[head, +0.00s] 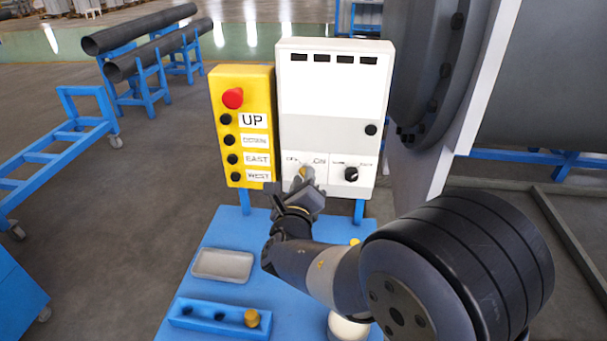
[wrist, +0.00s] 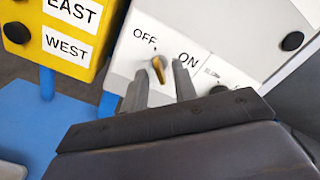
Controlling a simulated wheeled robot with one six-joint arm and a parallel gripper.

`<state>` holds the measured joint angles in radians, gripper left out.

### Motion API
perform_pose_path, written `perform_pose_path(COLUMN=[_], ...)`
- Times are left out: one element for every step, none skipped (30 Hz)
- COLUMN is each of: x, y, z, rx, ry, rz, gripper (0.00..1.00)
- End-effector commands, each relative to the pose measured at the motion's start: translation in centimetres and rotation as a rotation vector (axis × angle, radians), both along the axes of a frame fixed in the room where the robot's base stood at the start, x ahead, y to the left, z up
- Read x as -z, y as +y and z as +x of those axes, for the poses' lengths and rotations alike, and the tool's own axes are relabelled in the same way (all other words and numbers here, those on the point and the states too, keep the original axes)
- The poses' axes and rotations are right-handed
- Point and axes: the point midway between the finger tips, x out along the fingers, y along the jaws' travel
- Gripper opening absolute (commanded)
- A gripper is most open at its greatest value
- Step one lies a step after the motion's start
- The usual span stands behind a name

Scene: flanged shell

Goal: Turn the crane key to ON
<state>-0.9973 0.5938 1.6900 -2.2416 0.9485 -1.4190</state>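The crane key (wrist: 159,68) is a small yellow handle on a round switch on the white control box (head: 325,135). In the wrist view it sits between the labels OFF and ON, its upper end leaning toward OFF. My gripper (wrist: 159,72) has its two grey fingers apart, one on each side of the key in that view, with gaps showing. I cannot tell how deep the fingers reach around it. In the head view my gripper (head: 303,180) is at the lower left of the white box and mostly hides the key.
A yellow button panel (head: 243,128) with a red knob stands left of the white box. A black knob (head: 351,174) is right of the key. A blue table (head: 225,234) below bears a grey tray (head: 222,265) and a blue block (head: 220,318). A large grey flange (head: 430,70) stands at right.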

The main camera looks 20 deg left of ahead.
Motion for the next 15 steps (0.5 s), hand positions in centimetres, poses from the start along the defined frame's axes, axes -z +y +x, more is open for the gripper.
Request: perform_pose_path(x=[0.01, 0.00, -0.01, -0.01, 0.01, 0.03, 0.04, 0.06, 0.06, 0.06, 0.06, 0.06, 0.06, 0.06, 0.06], y=[0.13, 0.21, 0.28, 0.32, 0.34, 0.36, 0.36, 0.36, 0.36, 0.37, 0.37, 0.37, 0.36, 0.36, 0.36], z=[0.47, 0.65, 0.84, 0.95, 1.02, 1.08, 1.10, 1.10, 1.10, 1.09, 1.08, 1.08, 1.08, 1.07, 1.07], rx=[0.001, 0.000, -0.001, -0.001, -0.001, -0.001, -0.001, -0.001, -0.001, -0.001, -0.001, -0.002, -0.001, -0.001, -0.001], ry=[0.002, 0.001, 0.001, 0.001, 0.001, 0.001, 0.001, 0.001, 0.001, 0.001, 0.001, 0.001, 0.001, 0.001, 0.001], rz=[-0.001, 0.000, 0.000, 0.000, 0.000, 0.000, 0.000, 0.000, 0.000, 0.000, 0.000, 0.000, 0.000, 0.000, 0.000], gripper=[0.27, 0.27, 0.27, 0.27, 0.27, 0.27, 0.27, 0.27, 0.27, 0.27, 0.27, 0.27, 0.26, 0.24, 0.21])
